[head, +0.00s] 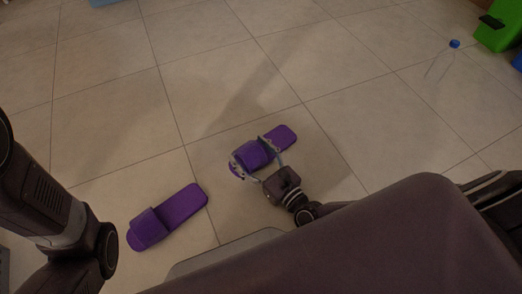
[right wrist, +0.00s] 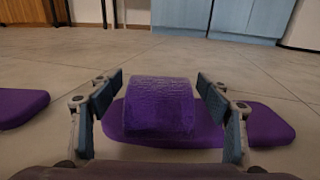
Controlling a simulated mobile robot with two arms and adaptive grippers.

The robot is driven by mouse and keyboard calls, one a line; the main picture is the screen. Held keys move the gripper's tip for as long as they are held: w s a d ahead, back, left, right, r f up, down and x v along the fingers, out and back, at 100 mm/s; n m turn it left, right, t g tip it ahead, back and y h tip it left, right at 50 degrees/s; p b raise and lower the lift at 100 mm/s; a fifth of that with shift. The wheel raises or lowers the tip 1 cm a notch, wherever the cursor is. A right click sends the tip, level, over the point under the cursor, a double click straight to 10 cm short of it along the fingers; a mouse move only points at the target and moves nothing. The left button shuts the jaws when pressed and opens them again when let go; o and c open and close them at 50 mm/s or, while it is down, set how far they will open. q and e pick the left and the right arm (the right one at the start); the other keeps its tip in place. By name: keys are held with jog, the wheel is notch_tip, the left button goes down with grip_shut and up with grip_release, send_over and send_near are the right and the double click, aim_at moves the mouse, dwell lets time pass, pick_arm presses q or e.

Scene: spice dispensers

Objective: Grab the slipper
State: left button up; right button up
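Two purple slippers lie on the tiled floor. The nearer slipper (head: 182,205) lies to the left, apart from my gripper, and part of a purple slipper also shows at the left edge of the right wrist view (right wrist: 20,106). The other slipper (head: 281,136) is at my right gripper (head: 252,154). That gripper is open, with one finger on each side of the slipper's wide strap (right wrist: 160,105). In the right wrist view there is a gap between the strap and each finger pad. My left arm shows at the left, but its gripper is out of view.
A green object (head: 497,28) stands at the far right, with a small blue round thing (head: 454,44) on the floor near it. Blue-grey cabinets (right wrist: 246,18) stand at the back in the right wrist view. The floor between is clear.

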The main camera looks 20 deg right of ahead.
jog(key=c, duration=1.2)
jog(key=shift+c, duration=0.2)
